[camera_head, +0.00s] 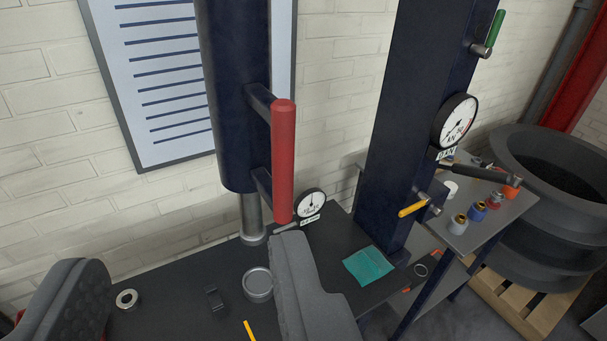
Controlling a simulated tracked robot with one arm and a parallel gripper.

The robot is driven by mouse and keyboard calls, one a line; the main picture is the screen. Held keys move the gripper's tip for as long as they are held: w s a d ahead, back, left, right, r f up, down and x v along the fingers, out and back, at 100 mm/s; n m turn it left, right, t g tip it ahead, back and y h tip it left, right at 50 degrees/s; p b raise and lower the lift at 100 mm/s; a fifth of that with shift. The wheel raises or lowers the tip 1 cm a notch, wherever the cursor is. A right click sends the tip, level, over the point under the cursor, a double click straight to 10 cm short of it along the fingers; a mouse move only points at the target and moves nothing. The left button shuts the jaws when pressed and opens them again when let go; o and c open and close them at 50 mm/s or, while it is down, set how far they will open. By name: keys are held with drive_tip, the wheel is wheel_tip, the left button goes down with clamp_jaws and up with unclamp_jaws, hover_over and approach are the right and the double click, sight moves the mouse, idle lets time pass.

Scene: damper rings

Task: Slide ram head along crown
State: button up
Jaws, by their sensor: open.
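The ram head is the dark blue vertical cylinder (232,100), with a silver rod and foot (252,220) below it, close above or on the dark bench top. A red upright bar handle (283,160) stands on two brackets on its right side. My gripper (185,255) is open. One grey padded finger is at the lower left and the other is at lower centre, just below the handle's lower end in the picture. Nothing is between the fingers except the view of the bench. The crown is out of view above.
A dark blue column (410,120) with a gauge (455,121) and levers stands right of the handle. The bench (190,285) carries a metal ring (127,299), a round tin (257,284) and a teal cloth (369,266). A side table and stacked tyres (550,180) are at right.

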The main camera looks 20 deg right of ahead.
drive_tip(key=w+d+f+t+p, duration=0.15)
drive_tip(key=w+d+f, duration=0.35)
drive_tip(key=w, duration=0.5)
approach(285, 153)
drive_tip(key=shift+w+f+t+p, duration=0.2)
drive_tip(key=shift+w+f+p, duration=0.05)
drive_tip(key=shift+w, duration=0.3)
drive_tip(key=shift+w+f+t+p, duration=0.15)
drive_tip(key=shift+w+f+p, duration=0.05)
drive_tip(key=shift+w, duration=0.4)
drive_tip(key=shift+w+r+p, duration=0.15)
drive_tip(key=shift+w+p, duration=2.05)
drive_tip(key=shift+w, duration=2.35)
clamp_jaws()
